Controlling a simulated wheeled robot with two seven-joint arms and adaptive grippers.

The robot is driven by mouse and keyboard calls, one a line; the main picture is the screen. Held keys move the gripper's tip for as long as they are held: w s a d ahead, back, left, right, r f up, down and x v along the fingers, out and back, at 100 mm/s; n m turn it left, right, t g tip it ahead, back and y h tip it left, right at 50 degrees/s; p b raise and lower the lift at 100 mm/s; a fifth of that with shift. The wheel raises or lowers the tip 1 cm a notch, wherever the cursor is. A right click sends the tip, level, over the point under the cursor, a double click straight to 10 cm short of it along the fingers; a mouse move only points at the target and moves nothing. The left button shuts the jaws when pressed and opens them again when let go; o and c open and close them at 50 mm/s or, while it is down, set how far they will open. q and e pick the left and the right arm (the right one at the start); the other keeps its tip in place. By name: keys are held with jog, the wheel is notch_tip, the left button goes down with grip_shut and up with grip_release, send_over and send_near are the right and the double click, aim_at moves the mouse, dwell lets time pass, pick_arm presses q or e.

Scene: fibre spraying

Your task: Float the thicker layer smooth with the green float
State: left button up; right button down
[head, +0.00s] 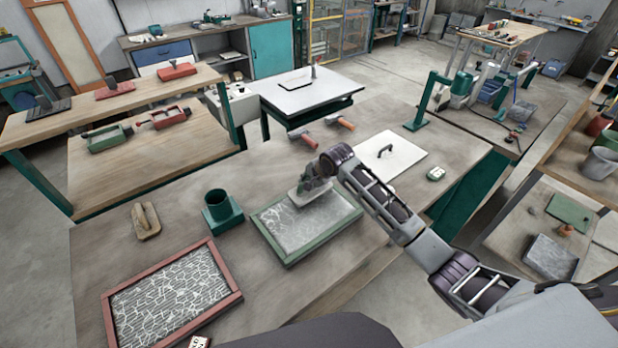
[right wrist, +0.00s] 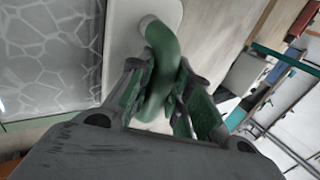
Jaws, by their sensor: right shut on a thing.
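My right gripper (head: 318,172) is shut on the green handle (right wrist: 160,75) of a float. The float's pale plate (head: 308,199) is over the far part of the layer in the green-framed tray (head: 291,259); I cannot tell whether it touches. The plate also shows in the right wrist view (right wrist: 120,45), beside the grey layer (right wrist: 50,45) with its pale crackled pattern. In the head view the bare layer (head: 295,228) looks grey and streaky. A red-framed tray (head: 238,296) at the front left holds a layer with bold white strands. My left gripper is not in view.
A wooden-handled float (head: 147,225) and a green holder (head: 222,212) stand left of the green-framed tray. A white board with a dark handle (head: 392,160) lies behind my right arm. Two red-handled tools (head: 303,140) lie farther back. Bare tabletop separates the trays.

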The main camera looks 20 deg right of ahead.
aim_at(295, 196)
jog(key=shift+f, duration=1.7)
jog(key=shift+f, duration=0.2)
jog(key=shift+a, duration=0.1)
jog(key=shift+s+a, duration=0.4)
jog(key=shift+a, duration=0.4)
jog(key=shift+s+a, duration=0.35)
jog(key=shift+a, duration=0.55)
jog(key=shift+s+a, duration=0.2)
jog(key=shift+a, duration=0.25)
jog(key=shift+s+a, duration=0.2)
jog(key=shift+a, duration=0.25)
